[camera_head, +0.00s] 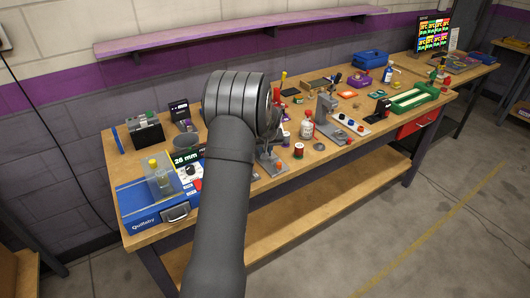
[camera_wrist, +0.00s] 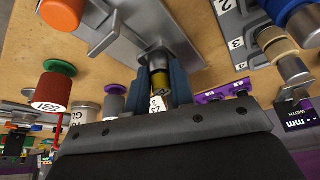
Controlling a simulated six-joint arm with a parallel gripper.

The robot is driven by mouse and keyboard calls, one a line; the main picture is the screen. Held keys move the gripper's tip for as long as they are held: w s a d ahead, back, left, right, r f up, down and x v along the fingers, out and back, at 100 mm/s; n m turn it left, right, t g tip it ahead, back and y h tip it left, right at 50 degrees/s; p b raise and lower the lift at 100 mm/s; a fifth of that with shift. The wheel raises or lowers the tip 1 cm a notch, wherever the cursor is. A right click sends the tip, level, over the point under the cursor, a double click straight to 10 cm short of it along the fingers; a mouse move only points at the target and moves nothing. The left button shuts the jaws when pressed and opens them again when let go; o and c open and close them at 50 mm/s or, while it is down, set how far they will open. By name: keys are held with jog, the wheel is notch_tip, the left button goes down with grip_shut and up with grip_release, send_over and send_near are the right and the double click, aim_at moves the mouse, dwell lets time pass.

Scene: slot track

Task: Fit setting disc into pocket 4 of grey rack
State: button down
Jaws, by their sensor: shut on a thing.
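In the wrist view my gripper (camera_wrist: 164,98) is shut on a small brass-coloured round piece (camera_wrist: 159,79), which appears to be the setting disc. A white numbered label shows just below it, partly hidden by the fingers. A grey rack (camera_wrist: 236,24) is at the upper right, with white number tags 2, 3 and 4 along its edge. Blue and beige round pieces stand at its right. I cannot tell whether pocket 4 is empty. In the head view my arm hides most of the gripper, and the held piece is not visible.
A grey metal stand (camera_wrist: 112,32) is close beside the gripper on the bench. In the head view a bottle (camera_head: 307,129) and a blue case (camera_head: 150,215) stand on the crowded bench.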

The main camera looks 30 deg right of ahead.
jog(key=shift+r, duration=0.1)
jog(key=shift+r, duration=0.6)
notch_tip(320, 180, up, 3)
jog(key=shift+f, duration=0.1)
jog(key=s+d+r, duration=0.4)
jog(key=s+r, duration=0.2)
jog(key=s, duration=0.4)
jog(key=w+a+f+m, duration=0.1)
jog(key=w+a+f, duration=0.1)
jog(key=w+a, duration=0.3)
jog(key=w+a+f+m+h, duration=0.1)
jog(key=w+a+f+m, duration=0.1)
jog(key=w+a, duration=0.3)
jog(key=w+a+f+m+g, duration=0.1)
jog(key=w+a, duration=0.4)
jog(key=w, duration=0.6)
jog(key=shift+a+f, duration=0.35)
jog(key=shift+f, duration=0.4)
jog(key=shift+w+f, duration=0.1)
jog(key=shift+f, duration=1.9)
jog(key=shift+f, duration=0.1)
